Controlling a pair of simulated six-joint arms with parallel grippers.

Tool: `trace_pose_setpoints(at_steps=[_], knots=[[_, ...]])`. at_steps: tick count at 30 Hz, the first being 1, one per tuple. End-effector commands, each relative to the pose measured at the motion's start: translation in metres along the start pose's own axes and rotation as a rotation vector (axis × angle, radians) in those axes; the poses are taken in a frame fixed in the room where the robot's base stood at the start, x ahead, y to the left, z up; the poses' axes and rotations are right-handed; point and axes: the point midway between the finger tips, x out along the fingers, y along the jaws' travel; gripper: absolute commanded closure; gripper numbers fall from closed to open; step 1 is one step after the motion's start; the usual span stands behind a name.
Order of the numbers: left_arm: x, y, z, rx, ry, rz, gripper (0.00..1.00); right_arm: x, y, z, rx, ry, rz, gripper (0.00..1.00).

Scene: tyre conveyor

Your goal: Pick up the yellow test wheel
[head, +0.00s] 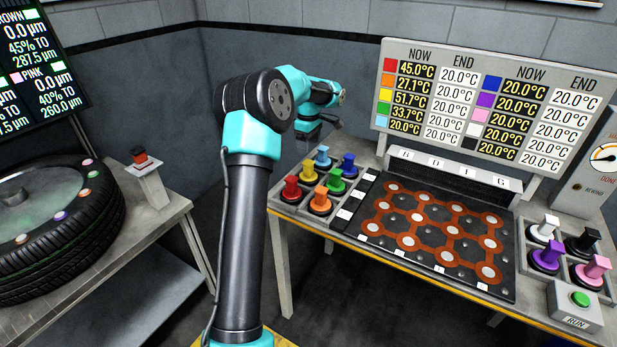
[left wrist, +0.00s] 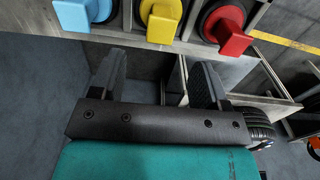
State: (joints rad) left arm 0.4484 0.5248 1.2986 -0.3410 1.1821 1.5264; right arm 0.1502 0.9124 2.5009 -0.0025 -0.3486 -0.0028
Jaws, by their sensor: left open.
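The yellow test wheel (head: 309,170) stands in the holder at the left end of the table, between the cyan wheel (head: 322,155) and the red wheel (head: 291,187). In the left wrist view its yellow handle (left wrist: 162,20) shows at the top, with cyan on its left and red on its right. My left gripper (head: 310,135) is near the far left edge of the holder, apart from the wheels. The left wrist view shows its two fingers (left wrist: 157,78) spread with nothing between them. My right gripper is not in view.
Green (head: 336,180), blue (head: 348,162) and orange (head: 320,200) wheels crowd beside the yellow one. A display board (head: 475,105) stands behind the orange-patterned plate (head: 430,232). A large tyre (head: 95,235) lies on the left table, with a floor gap between the tables.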

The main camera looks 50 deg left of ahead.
Motion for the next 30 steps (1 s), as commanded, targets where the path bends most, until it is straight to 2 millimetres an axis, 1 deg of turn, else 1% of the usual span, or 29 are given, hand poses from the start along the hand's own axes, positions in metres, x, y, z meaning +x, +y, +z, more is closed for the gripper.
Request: trace_pose_setpoints(at_steps=[1,3,7,11,22,26,30], knots=[[0.010,-0.001,0.000,0.000,0.000,-0.004,0.31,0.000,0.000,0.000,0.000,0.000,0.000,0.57],[0.022,-0.001,0.000,0.001,-0.001,-0.004,0.31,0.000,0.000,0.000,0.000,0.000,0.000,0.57],[0.039,0.000,0.000,0.000,-0.001,-0.003,0.31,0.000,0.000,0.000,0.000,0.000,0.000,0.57],[0.047,0.000,0.000,0.000,-0.001,-0.001,0.31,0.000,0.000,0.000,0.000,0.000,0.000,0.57],[0.050,0.000,0.000,0.000,-0.001,-0.001,0.31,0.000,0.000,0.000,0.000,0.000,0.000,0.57],[0.062,-0.001,-0.001,0.000,-0.001,-0.003,0.31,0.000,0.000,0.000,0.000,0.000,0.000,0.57],[0.082,-0.002,-0.001,0.000,-0.001,-0.003,0.31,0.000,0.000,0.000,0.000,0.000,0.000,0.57]])
